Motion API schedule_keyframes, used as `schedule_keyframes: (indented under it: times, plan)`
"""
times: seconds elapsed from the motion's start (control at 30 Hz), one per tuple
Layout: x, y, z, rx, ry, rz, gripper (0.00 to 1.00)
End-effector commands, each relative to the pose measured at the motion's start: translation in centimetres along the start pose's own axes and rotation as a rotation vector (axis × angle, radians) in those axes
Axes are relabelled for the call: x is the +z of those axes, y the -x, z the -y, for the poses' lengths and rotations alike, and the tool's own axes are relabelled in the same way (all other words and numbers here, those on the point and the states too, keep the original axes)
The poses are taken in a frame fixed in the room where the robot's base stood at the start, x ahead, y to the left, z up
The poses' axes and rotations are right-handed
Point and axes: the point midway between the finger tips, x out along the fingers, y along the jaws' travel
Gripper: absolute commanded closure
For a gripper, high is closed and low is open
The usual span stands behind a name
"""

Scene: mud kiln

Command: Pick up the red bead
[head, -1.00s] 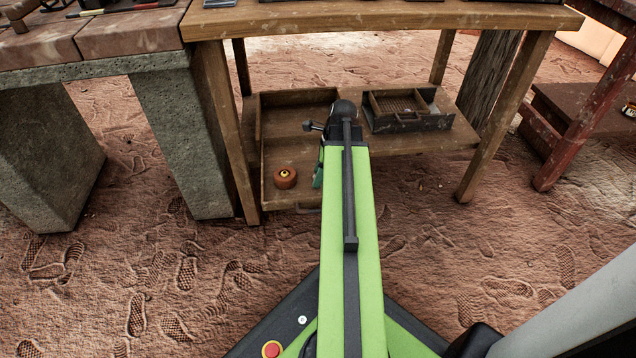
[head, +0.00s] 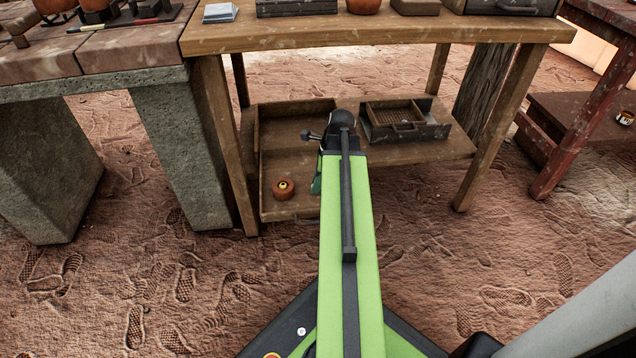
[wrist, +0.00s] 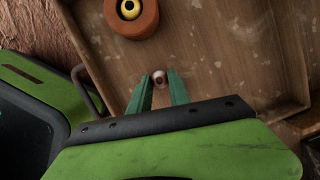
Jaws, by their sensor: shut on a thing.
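The red bead (wrist: 159,77) is a small round thing, dark red with a pale patch, in the wrist view. It sits between the two green fingertips of my gripper (wrist: 159,83), which is shut on it over the wooden tray. I cannot tell whether the bead touches the tray floor. In the head view, my arm hides the bead and most of my gripper; only a bit of green finger (head: 316,185) shows left of the arm.
The wooden tray (head: 254,150) lies on the low shelf under the table. A round terracotta piece with a yellow centre (head: 283,189) sits in it; it also shows in the wrist view (wrist: 131,14). A divided dark box (head: 440,131) stands to the right. Table legs flank the shelf.

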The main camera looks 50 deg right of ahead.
Motion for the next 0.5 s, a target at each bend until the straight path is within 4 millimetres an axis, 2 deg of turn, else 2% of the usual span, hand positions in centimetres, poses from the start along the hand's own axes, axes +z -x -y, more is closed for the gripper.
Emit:
schedule_keyframes:
  times: [0.03, 0.23, 0.5]
  plan:
    - [0.3, 1.1, 0.0, 0.000, 0.000, 0.000, 1.00]
    - [1.2, 4.4, 0.0, 0.000, 0.000, 0.000, 1.00]
    - [-3.7, 9.4, 3.1, -0.001, -0.003, 0.000, 1.00]
